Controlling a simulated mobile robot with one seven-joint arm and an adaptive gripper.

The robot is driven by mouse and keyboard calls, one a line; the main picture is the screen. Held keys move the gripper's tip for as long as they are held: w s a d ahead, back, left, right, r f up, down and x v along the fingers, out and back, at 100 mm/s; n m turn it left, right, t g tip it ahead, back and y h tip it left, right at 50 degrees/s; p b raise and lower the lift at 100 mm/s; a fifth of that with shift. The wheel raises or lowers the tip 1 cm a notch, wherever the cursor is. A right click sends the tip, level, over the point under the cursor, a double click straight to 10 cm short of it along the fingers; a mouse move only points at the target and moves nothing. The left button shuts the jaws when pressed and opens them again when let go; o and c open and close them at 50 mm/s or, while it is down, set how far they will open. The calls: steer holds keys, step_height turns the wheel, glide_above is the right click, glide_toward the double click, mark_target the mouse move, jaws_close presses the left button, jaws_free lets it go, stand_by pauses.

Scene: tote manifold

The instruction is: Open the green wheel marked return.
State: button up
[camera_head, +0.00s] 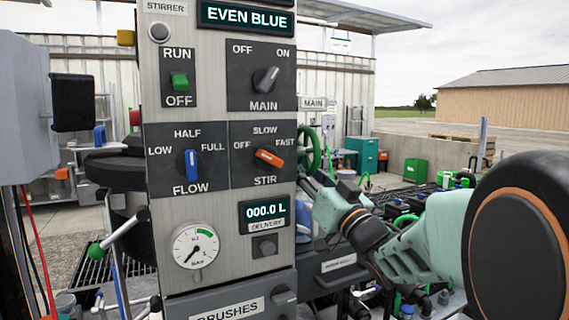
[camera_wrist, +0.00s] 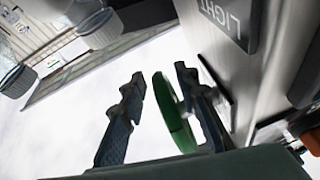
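A green wheel (camera_head: 309,150) shows just past the right edge of the control panel in the head view, its left part hidden by the panel. No "return" marking is readable on or near it. In the wrist view a green rim (camera_wrist: 172,112) stands edge-on between the two fingers of my gripper (camera_wrist: 159,75), close to the right finger. The fingers are apart, with a clear gap between the left finger and the rim. Whether the right finger touches the rim I cannot tell.
The control panel (camera_head: 219,210) with switches, knobs and a gauge fills the middle of the head view. A green-tipped lever (camera_head: 97,250) sticks out at its left. A "MAIN" sign (camera_head: 313,103) hangs near the wheel. A "LIGHT" plate (camera_wrist: 222,18) is beside my gripper.

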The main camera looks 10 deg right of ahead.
steer(key=shift+c, duration=0.7)
jaws_close()
steer(key=shift+f+b, duration=0.1)
steer(key=shift+b, duration=0.25)
steer(key=shift+w+a+f+y+b, duration=0.1)
steer(key=shift+y+b, duration=0.2)
steer(key=shift+b, duration=0.2)
steer(key=t+b, duration=0.1)
steer(key=b, duration=0.4)
steer(key=w+t+y+b, duration=0.1)
steer(key=t+b, duration=0.1)
steer(key=b, duration=0.3)
steer(key=shift+a+r+n+b, duration=0.1)
steer(key=shift+r+n+b, duration=0.2)
steer(key=shift+r+b, duration=0.1)
steer(key=shift+r+t+y+b, duration=0.4)
steer(key=shift+y+b, duration=0.1)
steer(key=shift+b, duration=0.35)
